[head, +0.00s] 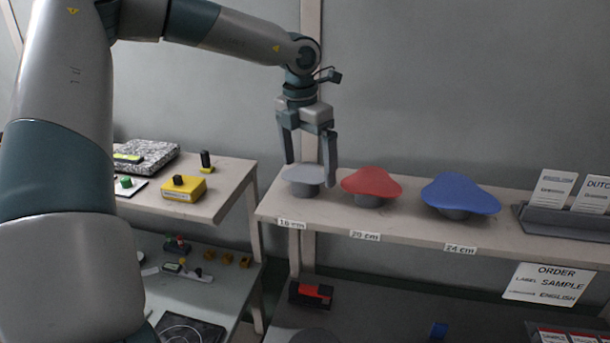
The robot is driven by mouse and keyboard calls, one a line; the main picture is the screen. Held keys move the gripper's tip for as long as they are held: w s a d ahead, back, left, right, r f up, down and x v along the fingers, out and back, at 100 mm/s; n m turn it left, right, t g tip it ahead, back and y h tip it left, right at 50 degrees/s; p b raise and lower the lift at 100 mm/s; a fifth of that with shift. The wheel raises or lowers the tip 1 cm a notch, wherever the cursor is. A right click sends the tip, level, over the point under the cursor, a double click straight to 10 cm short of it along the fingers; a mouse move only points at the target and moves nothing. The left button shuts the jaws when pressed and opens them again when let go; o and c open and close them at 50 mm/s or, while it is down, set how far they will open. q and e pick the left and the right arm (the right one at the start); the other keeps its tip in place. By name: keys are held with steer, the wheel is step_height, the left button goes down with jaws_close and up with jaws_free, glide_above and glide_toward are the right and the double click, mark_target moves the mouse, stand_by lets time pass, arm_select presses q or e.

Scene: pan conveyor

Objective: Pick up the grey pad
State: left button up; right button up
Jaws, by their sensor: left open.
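The grey pad (305,174) lies on a small dark round stand at the left end of the shelf, above the "16 cm" label. My left gripper (309,176) comes down from above with its fingers spread. One finger is at the pad's back left and the other at its right side. The fingers appear to straddle the pad; whether they touch it I cannot tell. My right gripper is not in view.
A red pad (372,182) and a larger blue pad (460,194) sit on stands to the right along the shelf (400,227). A card holder (565,222) stands further right. A side table at left holds a yellow box (183,188).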

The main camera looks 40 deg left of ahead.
arm_select(q)
steer(key=shift+f, duration=0.1)
stand_by(0.4)
steer(key=shift+c, duration=0.6)
steer(key=c, duration=1)
